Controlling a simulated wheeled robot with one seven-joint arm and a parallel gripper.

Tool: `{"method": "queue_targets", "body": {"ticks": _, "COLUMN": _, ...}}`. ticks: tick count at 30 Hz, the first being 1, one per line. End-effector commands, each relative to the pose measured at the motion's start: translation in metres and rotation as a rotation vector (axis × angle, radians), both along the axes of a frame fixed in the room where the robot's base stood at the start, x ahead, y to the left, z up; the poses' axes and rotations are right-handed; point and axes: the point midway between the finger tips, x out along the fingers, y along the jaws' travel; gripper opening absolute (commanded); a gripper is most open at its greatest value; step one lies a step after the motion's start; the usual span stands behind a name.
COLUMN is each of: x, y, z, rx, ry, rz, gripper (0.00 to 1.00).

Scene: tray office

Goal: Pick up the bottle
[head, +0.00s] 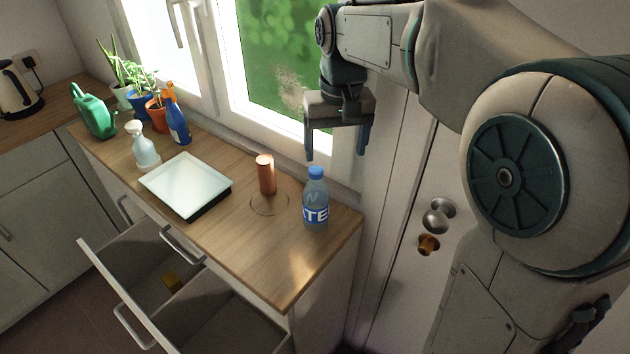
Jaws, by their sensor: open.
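The bottle (316,200) is clear with a blue cap and a blue label with white letters. It stands upright near the right end of the wooden counter (262,258). My gripper (336,156) points downward with its two blue-grey fingers spread apart and nothing between them. In the head view the fingertips appear just above and around the bottle's cap, but I cannot tell the exact distance in depth. The bottle is fully visible.
A copper cylinder (266,174) stands left of the bottle, close by. A white-topped tray (186,184) lies further left. A spray bottle (145,150), a blue bottle (177,122), a green watering can (94,112) and potted plants stand beyond. Open drawers (131,310) jut out below the counter.

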Motion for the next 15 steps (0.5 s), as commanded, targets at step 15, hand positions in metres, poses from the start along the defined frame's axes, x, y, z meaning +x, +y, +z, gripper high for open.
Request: {"method": "queue_targets", "body": {"ticks": 15, "x": 0.028, "y": 0.031, "z": -0.029, "rx": -0.002, "ry": 0.049, "rz": 0.043, "gripper": 0.79}}
